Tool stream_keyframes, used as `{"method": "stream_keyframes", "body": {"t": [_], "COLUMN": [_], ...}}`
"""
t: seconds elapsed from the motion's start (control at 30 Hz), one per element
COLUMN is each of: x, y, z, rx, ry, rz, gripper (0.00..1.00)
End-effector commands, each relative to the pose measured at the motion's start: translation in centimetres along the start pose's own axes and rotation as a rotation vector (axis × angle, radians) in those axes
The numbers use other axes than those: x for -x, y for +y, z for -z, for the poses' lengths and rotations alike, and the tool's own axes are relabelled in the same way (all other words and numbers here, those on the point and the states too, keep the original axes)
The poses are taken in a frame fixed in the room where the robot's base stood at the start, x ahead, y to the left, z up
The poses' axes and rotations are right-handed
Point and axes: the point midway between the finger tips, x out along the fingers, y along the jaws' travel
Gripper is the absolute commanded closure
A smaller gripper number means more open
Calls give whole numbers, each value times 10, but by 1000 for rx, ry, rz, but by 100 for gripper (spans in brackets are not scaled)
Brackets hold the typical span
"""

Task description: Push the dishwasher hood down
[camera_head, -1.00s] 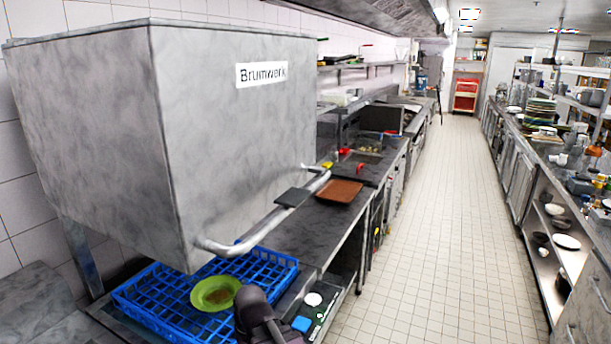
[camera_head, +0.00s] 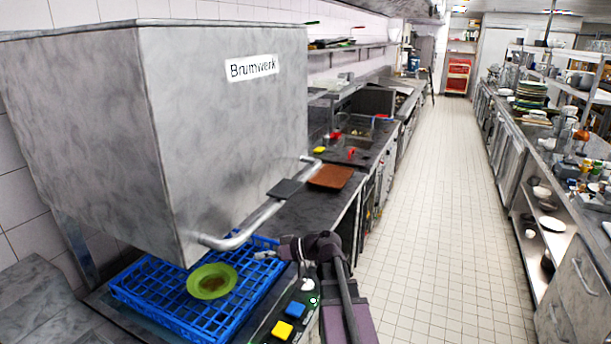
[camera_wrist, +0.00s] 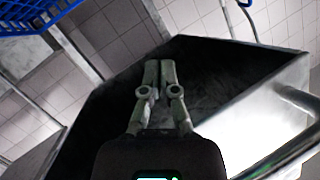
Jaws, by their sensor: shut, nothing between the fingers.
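The grey metal dishwasher hood (camera_head: 225,130), labelled Brumwerk, is raised above the blue rack (camera_head: 268,243). A gap shows between its lower edge and the rack. My gripper (camera_head: 257,255) is small in the head view, below the handle and near the right side of the rack. In the wrist view my gripper (camera_wrist: 158,63) has its fingers together and empty. The hood's dark open underside (camera_wrist: 215,70) lies beyond them, with the handle (camera_wrist: 297,101) at the right.
A green plate (camera_head: 212,270) with food residue sits in the rack. A brown tray (camera_head: 331,177) lies on the counter behind. The tiled aisle (camera_head: 430,230) to the right is clear.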

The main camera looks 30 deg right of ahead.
Motion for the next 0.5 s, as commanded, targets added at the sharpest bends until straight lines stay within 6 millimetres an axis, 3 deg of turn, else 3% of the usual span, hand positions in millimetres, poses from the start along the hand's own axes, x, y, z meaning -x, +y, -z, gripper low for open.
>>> {"method": "stream_keyframes", "body": {"t": [0.03,0.2,0.5], "x": [15,67,177], "y": [6,18,34], "z": [16,61,123], "rx": [34,167,404], "ry": [67,297,679], "rz": [1,-8,-108], "gripper": [100,100,100]}}
